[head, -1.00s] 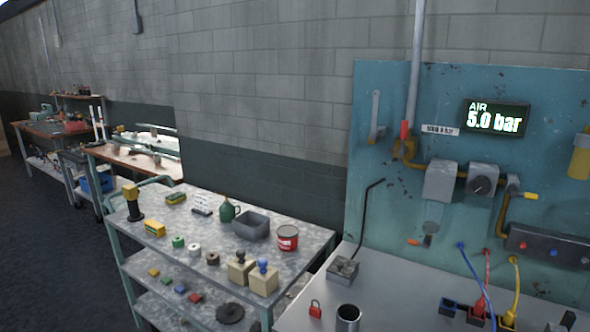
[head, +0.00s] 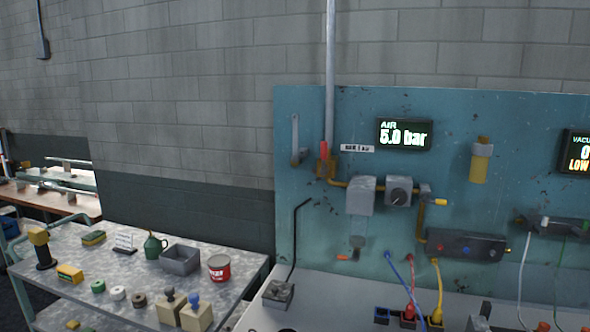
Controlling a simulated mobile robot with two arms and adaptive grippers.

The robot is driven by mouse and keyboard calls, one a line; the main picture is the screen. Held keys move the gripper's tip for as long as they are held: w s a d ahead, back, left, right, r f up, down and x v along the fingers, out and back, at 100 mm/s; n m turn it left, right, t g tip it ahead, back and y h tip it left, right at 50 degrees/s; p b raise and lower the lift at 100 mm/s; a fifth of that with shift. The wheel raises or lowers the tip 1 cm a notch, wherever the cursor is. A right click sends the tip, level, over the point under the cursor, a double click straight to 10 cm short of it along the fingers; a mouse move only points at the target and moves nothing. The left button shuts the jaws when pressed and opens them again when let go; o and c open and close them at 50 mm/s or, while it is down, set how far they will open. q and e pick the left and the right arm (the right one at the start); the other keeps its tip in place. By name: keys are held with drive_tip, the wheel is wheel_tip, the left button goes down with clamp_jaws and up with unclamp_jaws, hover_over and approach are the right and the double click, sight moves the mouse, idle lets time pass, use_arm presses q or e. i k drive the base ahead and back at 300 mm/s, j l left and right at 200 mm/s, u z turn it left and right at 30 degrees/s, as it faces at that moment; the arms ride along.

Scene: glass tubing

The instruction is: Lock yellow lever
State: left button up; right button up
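A short yellow lever (head: 440,202) sticks out to the right from a grey valve fitting on the pipe of the teal wall panel (head: 455,130). A second valve with an upright red handle (head: 324,152) sits further left on the same line. Neither of my grippers is in view. No padlock shows in the current view.
A metal cart (head: 125,268) at left carries a red can (head: 219,267), a grey bin (head: 180,259) and small items. The bench (head: 340,303) below the panel holds a black hooked rod on a block (head: 279,292) and coloured plugs with hoses. An AIR display (head: 404,134) reads 5.0 bar.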

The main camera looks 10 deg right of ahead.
sight(426, 198)
drive_tip(key=z, duration=1.25)
